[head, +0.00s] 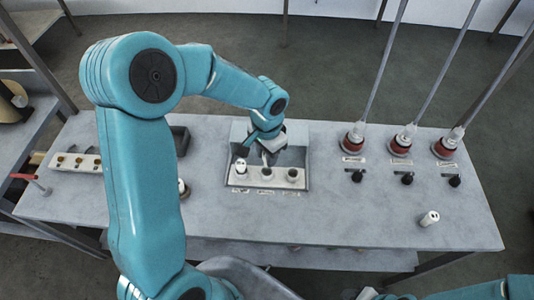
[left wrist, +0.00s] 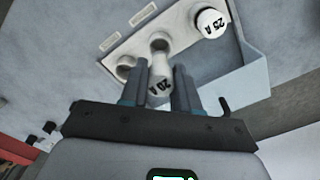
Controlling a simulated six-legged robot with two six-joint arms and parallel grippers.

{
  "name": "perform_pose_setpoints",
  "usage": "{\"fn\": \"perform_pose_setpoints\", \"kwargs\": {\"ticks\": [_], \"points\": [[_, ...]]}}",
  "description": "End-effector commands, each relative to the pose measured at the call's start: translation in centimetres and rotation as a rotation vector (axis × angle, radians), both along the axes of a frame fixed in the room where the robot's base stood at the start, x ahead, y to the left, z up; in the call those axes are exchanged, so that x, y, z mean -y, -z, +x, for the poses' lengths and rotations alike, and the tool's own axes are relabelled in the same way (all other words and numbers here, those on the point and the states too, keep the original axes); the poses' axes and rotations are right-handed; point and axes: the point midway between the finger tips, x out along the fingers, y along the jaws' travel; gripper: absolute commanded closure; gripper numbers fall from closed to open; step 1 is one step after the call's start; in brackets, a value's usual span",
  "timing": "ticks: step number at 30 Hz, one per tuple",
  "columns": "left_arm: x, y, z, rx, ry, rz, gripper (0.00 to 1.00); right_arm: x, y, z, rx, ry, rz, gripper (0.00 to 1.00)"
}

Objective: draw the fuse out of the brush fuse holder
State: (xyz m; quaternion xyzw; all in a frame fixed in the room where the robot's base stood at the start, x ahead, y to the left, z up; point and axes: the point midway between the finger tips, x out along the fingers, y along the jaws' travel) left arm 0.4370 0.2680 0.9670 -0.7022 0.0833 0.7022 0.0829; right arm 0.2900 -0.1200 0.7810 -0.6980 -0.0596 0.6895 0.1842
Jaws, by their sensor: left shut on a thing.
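The grey fuse box (head: 304,158) stands at the middle of the bench, with a row of three white holders along its front. A white fuse marked 25 A (head: 241,165) sits in the left holder; it also shows in the left wrist view (left wrist: 210,22). My left gripper (head: 268,152) is over the middle holder (head: 266,174). It is shut on a white fuse marked 20 A (left wrist: 160,86), whose far end points toward the middle holder and looks clear of it. The right holder (head: 292,175) looks empty. The labels in front are too small to read.
Three red-based posts (head: 401,143) with rods stand at the right, with black knobs before them. A loose white fuse (head: 429,218) stands at the front right. A white strip with brown knobs (head: 76,162) lies at the left. Part of my right arm shows at the bottom right.

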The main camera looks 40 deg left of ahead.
Motion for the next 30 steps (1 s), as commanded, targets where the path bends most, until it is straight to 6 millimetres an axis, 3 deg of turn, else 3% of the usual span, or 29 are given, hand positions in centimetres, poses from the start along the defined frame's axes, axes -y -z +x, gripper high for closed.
{"fn": "perform_pose_setpoints", "kwargs": {"ticks": [13, 24, 30], "points": [[0.0, -0.6, 0.0, 0.001, 0.000, 0.000, 1.00, 0.0, -0.4, 0.0, 0.000, 0.000, 0.000, 0.57], [0.0, -3.4, 0.0, 0.001, 0.000, 0.001, 1.00, 0.0, -2.5, 0.0, 0.000, 0.000, 0.000, 0.57], [0.0, -3.4, 0.0, 0.000, 0.000, 0.000, 1.00, 0.0, -2.4, 0.0, 0.000, 0.000, 0.000, 0.57]]}}
